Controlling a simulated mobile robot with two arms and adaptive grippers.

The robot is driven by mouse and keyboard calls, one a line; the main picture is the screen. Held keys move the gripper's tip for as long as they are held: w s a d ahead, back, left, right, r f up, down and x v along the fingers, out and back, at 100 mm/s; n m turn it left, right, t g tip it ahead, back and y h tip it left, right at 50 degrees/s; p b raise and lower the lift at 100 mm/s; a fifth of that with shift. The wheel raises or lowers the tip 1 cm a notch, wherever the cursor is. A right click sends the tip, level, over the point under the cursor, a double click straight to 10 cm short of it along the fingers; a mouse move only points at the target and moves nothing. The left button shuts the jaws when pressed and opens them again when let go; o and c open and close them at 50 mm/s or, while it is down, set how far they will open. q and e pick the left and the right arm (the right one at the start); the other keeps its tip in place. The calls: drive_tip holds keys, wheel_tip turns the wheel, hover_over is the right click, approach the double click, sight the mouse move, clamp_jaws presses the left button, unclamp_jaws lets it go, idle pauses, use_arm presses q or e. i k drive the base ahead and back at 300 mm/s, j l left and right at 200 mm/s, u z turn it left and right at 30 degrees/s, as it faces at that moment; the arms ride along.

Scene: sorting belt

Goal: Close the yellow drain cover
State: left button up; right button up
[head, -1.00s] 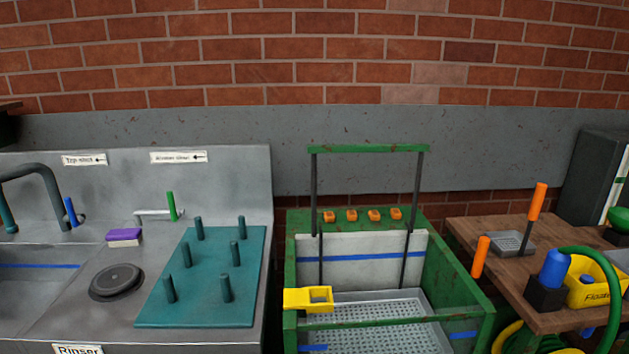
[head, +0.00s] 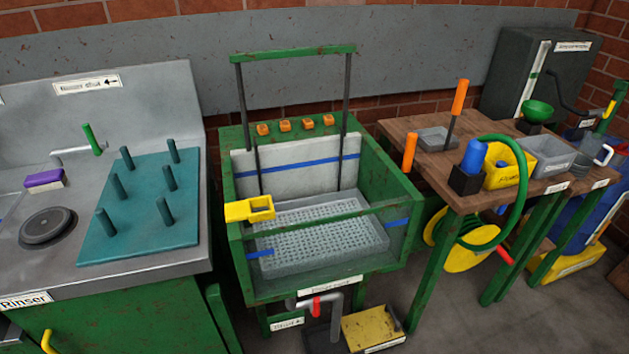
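A yellow plate (head: 373,328) lies low near the floor under the front of the green basin, next to a dark box or opening (head: 322,337). It looks like the yellow drain cover; whether it is hinged or how far open it stands, I cannot tell. A grey drain pipe (head: 334,301) with a red handle (head: 316,307) comes down above the dark part. Neither of my grippers is in view.
The green basin (head: 405,190) carries a yellow bracket (head: 248,208) on its left rim. The rinser sink (head: 190,255) is at left, and a wooden table (head: 395,128) with a hose and yellow bin (head: 508,178) is at right. Grey floor (head: 440,325) is clear at lower right.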

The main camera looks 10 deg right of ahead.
sight(370, 328)
drive_tip(key=z, duration=1.05)
